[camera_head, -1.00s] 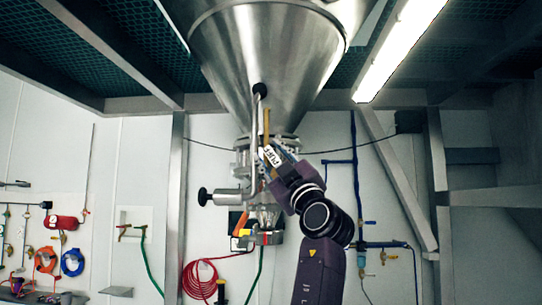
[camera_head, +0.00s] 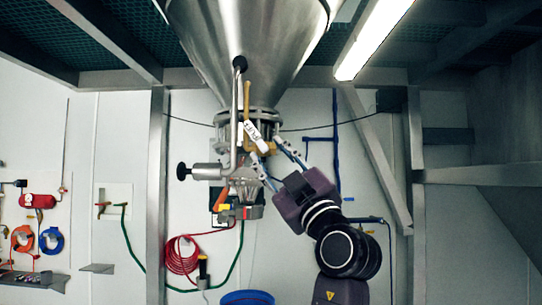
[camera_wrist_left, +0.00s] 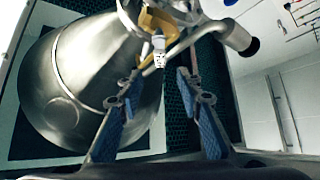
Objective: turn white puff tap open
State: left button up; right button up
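The white puff tap (camera_head: 254,135) is a short white lever with dark lettering, tilted, beside a yellow-brown bar below the steel hopper cone (camera_head: 255,45). In the left wrist view its white end (camera_wrist_left: 158,50) lies ahead of the gap between my fingers. My left gripper (camera_head: 267,155) is below and right of the tap, its two blue-padded fingers spread apart. The left wrist view shows this gripper (camera_wrist_left: 157,82) open with nothing between the fingers; the tap appears just beyond the tips. My right gripper is not in view.
A grey pipe (camera_head: 234,110) and a black-knobbed valve (camera_head: 184,171) are left of the tap. An orange handle (camera_head: 221,199) is lower down. A blue bucket (camera_head: 247,298) is below. Steel posts (camera_head: 157,190) stand either side. Open space lies to the gripper's right.

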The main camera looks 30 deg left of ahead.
aim_at(256, 137)
pick_arm(q)
jog(key=shift+a+r, duration=0.1)
jog(key=c, duration=0.4)
jog(key=shift+a+r+m, duration=0.25)
jog(key=shift+m, duration=0.15)
jog(key=shift+c, duration=1.4)
jog(key=a+r+m+t+h+b, duration=0.1)
jog(key=m+h, duration=0.1)
jog(key=m, duration=0.1)
jog(key=a+r+m+t+h, duration=0.1)
jog(key=r+m+h, duration=0.1)
jog(key=m, duration=0.2)
jog(key=a+r+m+t+h+b, duration=0.1)
jog(key=r+m+t+h, duration=0.1)
jog(key=m, duration=0.1)
jog(key=shift+w+h+b, duration=0.3)
jog(key=shift+h, duration=0.1)
grip_shut()
jog(key=s+d+r+m+t+h+b, duration=0.25)
jog(key=s+m+h, duration=0.25)
jog(key=m+h, duration=0.9)
jog(key=w+a+r+m+y+p, duration=0.25)
jog(key=w+m+y+p, duration=0.2)
jog(key=w+p, duration=0.35)
jog(key=shift+a+f+g+h, duration=0.25)
jog(key=shift+a+f, duration=0.25)
jog(key=shift+f, duration=0.2)
jog(key=shift+a+f+g+h, duration=0.1)
jog(key=shift+a+f+h, duration=0.1)
jog(key=shift+a+f, duration=0.4)
